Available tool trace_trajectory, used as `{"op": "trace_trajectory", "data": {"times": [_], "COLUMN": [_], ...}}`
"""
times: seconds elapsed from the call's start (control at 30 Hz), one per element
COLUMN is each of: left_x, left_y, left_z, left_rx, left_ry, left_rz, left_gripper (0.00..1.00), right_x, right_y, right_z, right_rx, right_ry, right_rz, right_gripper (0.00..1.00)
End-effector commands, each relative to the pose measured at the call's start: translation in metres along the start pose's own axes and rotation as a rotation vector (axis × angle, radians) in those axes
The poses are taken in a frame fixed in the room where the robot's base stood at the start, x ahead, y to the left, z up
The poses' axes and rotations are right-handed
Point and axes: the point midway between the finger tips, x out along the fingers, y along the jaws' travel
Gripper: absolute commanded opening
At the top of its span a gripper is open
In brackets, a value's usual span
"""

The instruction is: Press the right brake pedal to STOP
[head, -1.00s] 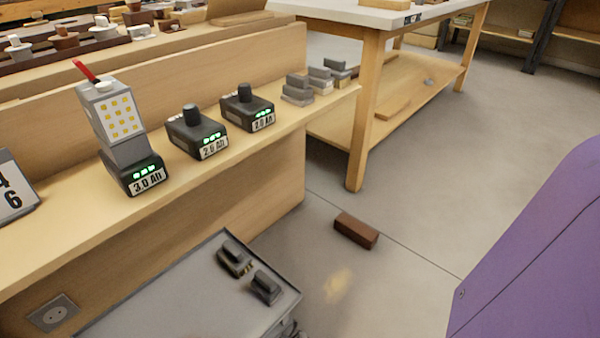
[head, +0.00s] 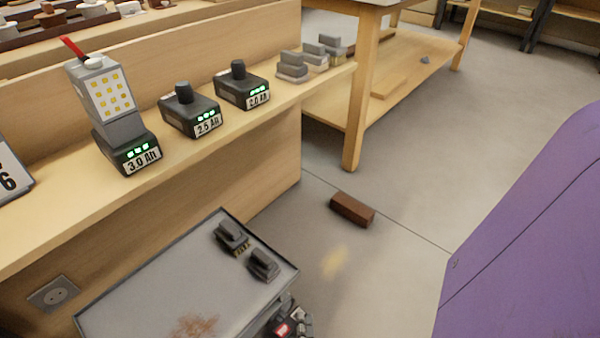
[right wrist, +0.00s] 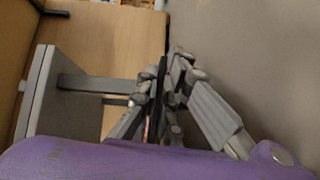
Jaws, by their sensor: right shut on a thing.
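A grey cart (head: 150,290) with a dark rim and a rusty patch on its top stands low in the head view. My right gripper (head: 285,322) is at the cart's near right corner, below its top, partly cut off by the picture's bottom edge. A small red patch shows beside the fingers. In the right wrist view my right gripper (right wrist: 162,95) is shut on a thin dark piece, seen edge-on between the fingers. I cannot tell whether that piece is the brake pedal. No STOP marking is readable. My left gripper is not in view.
Two dark battery-like blocks (head: 232,237) lie on the cart. A wooden bench (head: 230,130) with labelled batteries runs behind it, with a wall socket (head: 54,293) below. A brown brick (head: 352,209) lies on the floor to the right. Open floor lies beyond it.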

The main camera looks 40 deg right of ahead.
Motion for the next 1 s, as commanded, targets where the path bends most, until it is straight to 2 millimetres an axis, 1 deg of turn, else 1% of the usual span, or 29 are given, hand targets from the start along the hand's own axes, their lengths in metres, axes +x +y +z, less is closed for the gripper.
{"op": "trace_trajectory", "data": {"times": [0.33,0.37,0.4,0.5,0.87,1.0], "left_x": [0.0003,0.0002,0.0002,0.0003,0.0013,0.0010], "left_y": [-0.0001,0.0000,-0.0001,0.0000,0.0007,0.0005], "left_z": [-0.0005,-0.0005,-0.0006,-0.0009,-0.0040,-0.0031], "left_rx": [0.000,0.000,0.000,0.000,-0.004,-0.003], "left_ry": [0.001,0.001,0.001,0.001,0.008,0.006], "left_rz": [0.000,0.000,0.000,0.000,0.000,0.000], "left_gripper": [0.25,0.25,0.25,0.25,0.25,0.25], "right_x": [0.0017,0.0018,0.0017,0.0014,0.0005,-0.0001], "right_y": [0.0011,0.0011,0.0011,0.0010,0.0014,0.0057], "right_z": [-0.0014,-0.0014,-0.0013,-0.0011,-0.0002,0.0003], "right_rx": [-0.011,-0.011,-0.011,-0.010,-0.010,-0.010], "right_ry": [0.003,0.003,0.003,0.003,0.002,0.001], "right_rz": [0.010,0.010,0.011,0.010,0.009,0.007], "right_gripper": [0.00,0.09,0.14,0.25,0.25,0.25]}}
